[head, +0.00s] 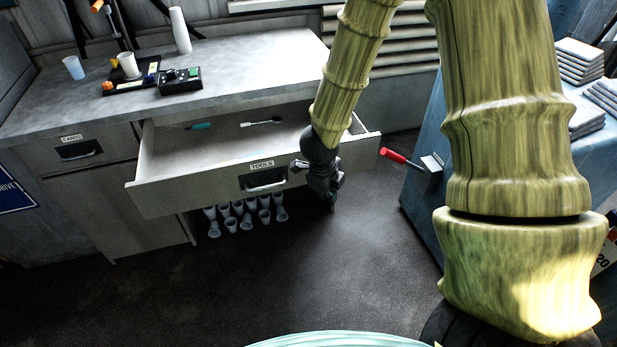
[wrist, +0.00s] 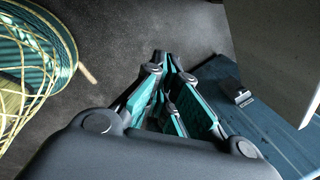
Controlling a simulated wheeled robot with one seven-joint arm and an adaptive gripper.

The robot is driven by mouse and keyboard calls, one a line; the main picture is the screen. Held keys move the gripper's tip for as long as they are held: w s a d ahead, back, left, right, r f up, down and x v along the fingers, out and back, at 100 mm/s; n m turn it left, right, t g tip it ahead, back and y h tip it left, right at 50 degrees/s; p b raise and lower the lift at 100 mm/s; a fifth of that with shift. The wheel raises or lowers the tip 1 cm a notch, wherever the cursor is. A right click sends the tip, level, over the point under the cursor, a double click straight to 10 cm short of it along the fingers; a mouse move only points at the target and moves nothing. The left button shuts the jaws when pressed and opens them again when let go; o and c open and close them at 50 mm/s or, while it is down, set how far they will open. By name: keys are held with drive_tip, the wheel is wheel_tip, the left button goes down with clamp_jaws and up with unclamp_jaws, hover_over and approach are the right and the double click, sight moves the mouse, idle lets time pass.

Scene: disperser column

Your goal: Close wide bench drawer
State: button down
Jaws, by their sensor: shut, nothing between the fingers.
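The wide bench drawer (head: 205,182), labelled TOOLS, stands pulled out from under the grey bench top in the head view. Its front has a recessed handle (head: 265,180). Inside lie a teal-handled tool (head: 199,126) and a small tool with a pale handle (head: 260,122). My gripper (head: 331,203) is at the right part of the drawer front, right of the handle, pointing down. I cannot tell whether it touches the front. The gripper is shut and empty; its teal-padded fingers also show in the wrist view (wrist: 168,66).
The bench top (head: 240,72) holds a black device (head: 180,82) and a tray with small items. Several cups (head: 245,215) are under the drawer. Floor in front is clear.

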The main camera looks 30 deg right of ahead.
drive_tip(key=w+r+m+t+y+b, duration=0.1)
drive_tip(key=w+r+m+y, duration=0.1)
drive_tip(key=w+r+m, duration=0.45)
drive_tip(key=w+f+m, duration=0.1)
drive_tip(key=w+f, duration=0.3)
drive_tip(key=f, duration=0.5)
drive_tip(key=shift+w+d+m, duration=0.35)
drive_tip(key=shift+w+d, duration=0.05)
idle(0.6)
